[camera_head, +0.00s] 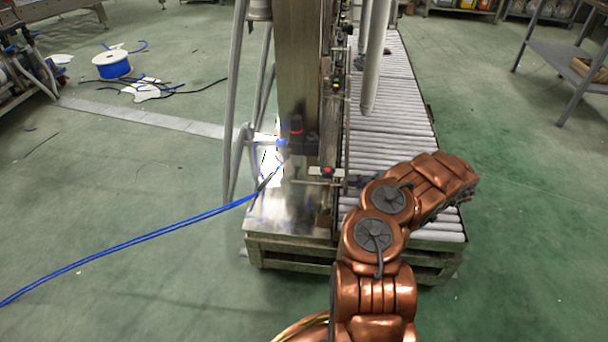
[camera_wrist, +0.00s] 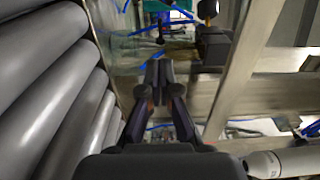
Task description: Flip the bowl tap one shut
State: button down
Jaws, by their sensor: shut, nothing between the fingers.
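My gripper (camera_wrist: 160,72) is shut and empty in the wrist view, its dark fingers together. Beyond its tips are blue tubes and a clear or shiny surface. A dark block (camera_wrist: 212,46) with a brass-coloured fitting (camera_wrist: 207,10) above it stands to the right of the fingertips, apart from them in the picture. In the head view a black unit with a red band (camera_head: 296,131) sits on the metal post, with blue hoses (camera_head: 150,234) running to its foot. I cannot make out which part is bowl tap one or how its lever stands. The gripper cannot be made out in the head view.
A roller conveyor (camera_head: 385,120) runs alongside the post; its rollers (camera_wrist: 50,70) fill the left of the wrist view. A metal rail (camera_wrist: 245,65) lies right of the fingers. A blue cable reel (camera_head: 113,65) stands far left. The green floor at left is mostly open.

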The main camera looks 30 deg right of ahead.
jog(key=shift+w+a, duration=0.1)
jog(key=b+x, duration=0.3)
jog(key=x, duration=1)
jog(key=shift+w+a, duration=0.2)
jog(key=shift+a, duration=0.1)
jog(key=shift+a+b, duration=0.1)
jog(key=shift+b, duration=0.3)
jog(key=shift+a, duration=0.2)
jog(key=p+v, duration=0.1)
jog(key=v, duration=0.6)
jog(key=p+v, duration=0.1)
jog(key=v, duration=0.6)
jog(key=shift+s+a, duration=0.2)
jog(key=shift+a, duration=0.05)
